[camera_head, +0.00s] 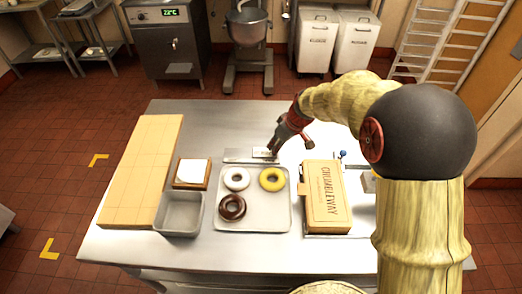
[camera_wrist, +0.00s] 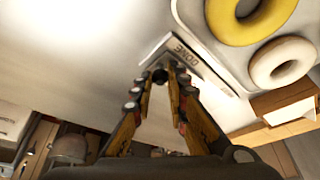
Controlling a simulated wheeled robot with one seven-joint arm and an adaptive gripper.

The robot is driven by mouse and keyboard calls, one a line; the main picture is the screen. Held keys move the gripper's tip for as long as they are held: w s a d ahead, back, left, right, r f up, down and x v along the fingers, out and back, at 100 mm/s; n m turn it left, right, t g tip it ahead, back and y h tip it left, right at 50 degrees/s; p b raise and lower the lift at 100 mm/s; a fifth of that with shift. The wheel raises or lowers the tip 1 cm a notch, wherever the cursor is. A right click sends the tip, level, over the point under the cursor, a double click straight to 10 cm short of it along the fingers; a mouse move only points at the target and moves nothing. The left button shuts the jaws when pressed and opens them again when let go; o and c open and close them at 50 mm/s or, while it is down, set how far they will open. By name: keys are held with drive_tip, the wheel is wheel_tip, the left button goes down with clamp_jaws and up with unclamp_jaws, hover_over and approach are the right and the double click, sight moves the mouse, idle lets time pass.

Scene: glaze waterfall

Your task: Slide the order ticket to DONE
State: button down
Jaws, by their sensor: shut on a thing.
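In the head view, my gripper (camera_head: 273,150) reaches down to a low pale rail (camera_head: 238,157) behind the donut tray. A small white card (camera_head: 263,152), which looks like the order ticket, is at its fingertips. In the wrist view, my gripper (camera_wrist: 159,73) has its fingertips close together on a small dark round piece, apparently the ticket's knob. The word DONE (camera_wrist: 180,48) shows on the pale strip just beside the fingertips, on the side toward the donuts. The fingers hide part of the ticket, and its writing cannot be read.
The tray (camera_head: 268,218) holds white, yellow and brown donuts close in front of the rail. A Crumbleway box (camera_head: 325,195) lies to the right. A metal pan (camera_head: 180,214), a wooden frame with a white top (camera_head: 193,172) and a long tan board (camera_head: 145,165) are left.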

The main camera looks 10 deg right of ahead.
drive_tip(key=shift+s+d, duration=0.1)
drive_tip(key=shift+d, duration=0.35)
drive_tip(key=c, duration=1.7)
unclamp_jaws()
drive_tip(key=shift+d, duration=0.1)
drive_tip(key=shift+c, duration=0.2)
drive_tip(key=shift+r, duration=0.1)
drive_tip(key=v, duration=1.1)
drive_tip(key=shift+r, duration=0.4)
drive_tip(key=shift+s+d, duration=0.1)
